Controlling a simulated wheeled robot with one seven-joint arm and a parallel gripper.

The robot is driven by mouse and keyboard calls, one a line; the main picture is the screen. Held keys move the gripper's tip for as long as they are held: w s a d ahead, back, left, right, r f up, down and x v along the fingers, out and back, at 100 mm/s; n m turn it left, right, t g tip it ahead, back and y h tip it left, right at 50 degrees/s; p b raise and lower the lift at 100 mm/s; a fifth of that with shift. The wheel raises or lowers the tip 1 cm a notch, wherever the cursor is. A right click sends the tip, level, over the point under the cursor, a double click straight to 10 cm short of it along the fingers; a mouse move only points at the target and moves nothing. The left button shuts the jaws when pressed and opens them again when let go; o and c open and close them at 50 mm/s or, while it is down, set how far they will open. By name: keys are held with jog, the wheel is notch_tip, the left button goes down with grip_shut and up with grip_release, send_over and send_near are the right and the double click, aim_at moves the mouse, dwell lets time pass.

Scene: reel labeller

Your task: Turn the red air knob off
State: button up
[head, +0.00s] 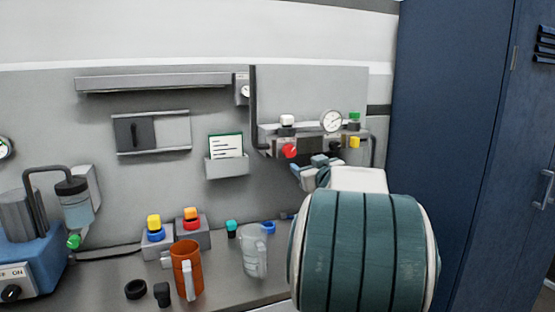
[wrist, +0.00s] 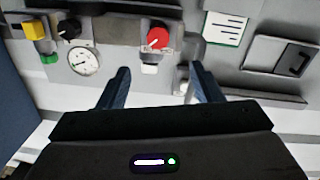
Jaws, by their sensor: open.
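The red air knob (head: 289,151) sits on the front of the air unit on the back panel in the head view. In the wrist view the red knob (wrist: 158,38) is ahead of my gripper (wrist: 158,80), roughly between the lines of its two fingers and apart from them. The fingers are spread with nothing between them. In the head view my gripper (head: 312,174) is just below and right of the knob, partly hidden by my arm.
A round gauge (head: 331,121), a black knob (wrist: 69,29) and a yellow button (head: 354,142) are close to the red knob. A card holder (head: 227,167) hangs to the left. An orange mug (head: 186,268) and a clear jug (head: 254,250) stand on the bench below. A blue cabinet (head: 450,150) stands at right.

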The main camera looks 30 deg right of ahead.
aim_at(291, 152)
jog(key=shift+n+y, duration=0.3)
jog(key=x, duration=0.9)
jog(key=p+x, duration=0.1)
jog(key=x, duration=0.3)
jog(key=shift+w+d+r, duration=0.1)
jog(key=shift+w+d, duration=0.2)
jog(key=shift+d, duration=0.15)
jog(key=c, duration=1)
